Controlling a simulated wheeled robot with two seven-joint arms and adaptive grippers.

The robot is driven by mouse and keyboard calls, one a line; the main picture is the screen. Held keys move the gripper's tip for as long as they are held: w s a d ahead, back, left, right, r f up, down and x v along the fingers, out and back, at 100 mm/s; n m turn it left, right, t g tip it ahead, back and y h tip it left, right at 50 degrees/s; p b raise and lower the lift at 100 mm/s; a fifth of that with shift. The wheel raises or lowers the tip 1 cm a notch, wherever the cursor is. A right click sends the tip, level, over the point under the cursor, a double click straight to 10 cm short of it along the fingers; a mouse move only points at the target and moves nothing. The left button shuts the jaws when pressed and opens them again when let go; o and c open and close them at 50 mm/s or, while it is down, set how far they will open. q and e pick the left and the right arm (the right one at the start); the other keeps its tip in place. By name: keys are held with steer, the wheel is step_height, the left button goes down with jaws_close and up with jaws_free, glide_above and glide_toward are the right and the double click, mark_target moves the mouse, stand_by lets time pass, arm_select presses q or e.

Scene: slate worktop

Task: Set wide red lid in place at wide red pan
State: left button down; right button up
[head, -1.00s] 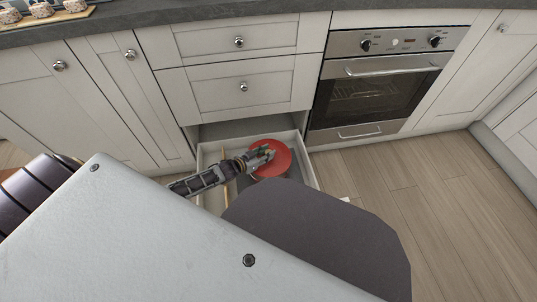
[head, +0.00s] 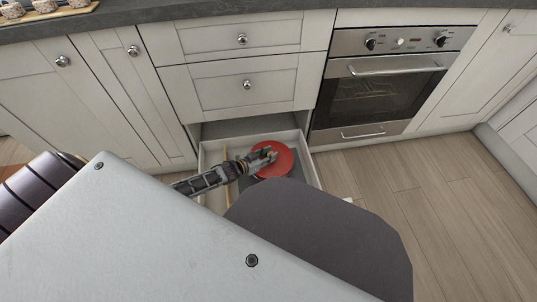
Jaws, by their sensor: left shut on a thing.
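The wide red lid (head: 284,162) shows as a red disc over the open bottom drawer (head: 305,150). My left gripper (head: 266,156) reaches in from the left and is shut on the lid near its middle. The gripper covers part of the lid's top. I cannot make out the wide red pan as a separate thing; a pan under the lid would be hidden by the lid and my own body. I cannot tell whether the lid rests on anything. My right gripper is not in view.
Two shut drawers with knobs (head: 246,85) are above the open drawer. An oven (head: 385,80) stands to the right. A thin wooden strip (head: 227,160) lies in the drawer's left part. Small patterned items (head: 45,5) stand on the worktop (head: 120,17). The floor (head: 440,190) at right is clear.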

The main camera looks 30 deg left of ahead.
arm_select(q)
steer(key=shift+f+b, duration=0.65)
steer(key=shift+f, duration=0.45)
steer(key=shift+f+b, duration=0.6)
steer(key=shift+f, duration=0.15)
steer(key=c, duration=1)
jaws_free()
steer(key=shift+c, duration=0.2)
